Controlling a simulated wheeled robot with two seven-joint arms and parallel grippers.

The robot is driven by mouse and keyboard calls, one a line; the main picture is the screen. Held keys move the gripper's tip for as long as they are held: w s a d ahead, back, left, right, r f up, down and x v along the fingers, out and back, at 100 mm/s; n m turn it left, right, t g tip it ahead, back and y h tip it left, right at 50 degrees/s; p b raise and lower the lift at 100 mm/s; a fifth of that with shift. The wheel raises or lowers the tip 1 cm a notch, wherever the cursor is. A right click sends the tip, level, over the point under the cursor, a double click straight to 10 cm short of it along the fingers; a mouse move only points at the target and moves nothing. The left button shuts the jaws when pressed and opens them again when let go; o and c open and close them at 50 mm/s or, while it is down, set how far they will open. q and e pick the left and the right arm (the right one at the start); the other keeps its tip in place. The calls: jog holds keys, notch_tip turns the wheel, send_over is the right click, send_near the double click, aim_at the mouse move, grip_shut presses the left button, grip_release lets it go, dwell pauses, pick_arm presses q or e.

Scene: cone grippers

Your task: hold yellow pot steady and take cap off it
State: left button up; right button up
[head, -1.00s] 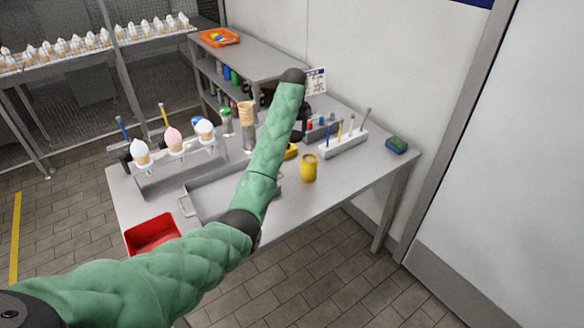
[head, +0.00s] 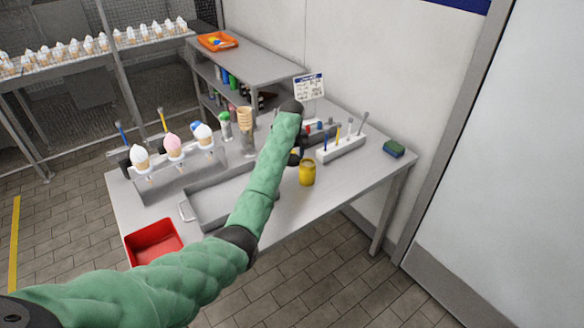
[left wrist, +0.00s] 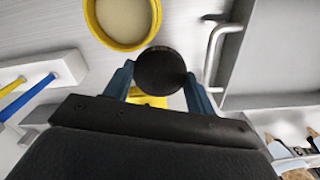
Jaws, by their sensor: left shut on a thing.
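The yellow pot (head: 307,174) stands upright on the metal table, just right of my left forearm. In the left wrist view the pot (left wrist: 122,46) is open at the top, with pale contents inside its rim. My left gripper (left wrist: 160,78) has its blue fingers shut on a dark round disc (left wrist: 162,68), close beside the pot's rim. A yellow piece (left wrist: 148,100) shows between the fingers behind the disc. I cannot tell whether it is joined to the disc. In the head view my left gripper (head: 296,152) is mostly hidden by the arm. My right gripper is not in view.
A metal tray (head: 205,213) and a red bin (head: 153,240) lie left of my arm. A cone rack (head: 155,185) stands behind the tray. A white pen holder (head: 342,149) and a green-blue sponge (head: 393,149) are to the right. The table's front right is clear.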

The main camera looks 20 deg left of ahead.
aim_at(292, 175)
pick_arm(q)
notch_tip(292, 175, down, 3)
jog(key=shift+r+p, duration=0.15)
jog(key=shift+p, duration=0.15)
jog(key=shift+f+p, duration=0.65)
jog(key=shift+f, duration=1.3)
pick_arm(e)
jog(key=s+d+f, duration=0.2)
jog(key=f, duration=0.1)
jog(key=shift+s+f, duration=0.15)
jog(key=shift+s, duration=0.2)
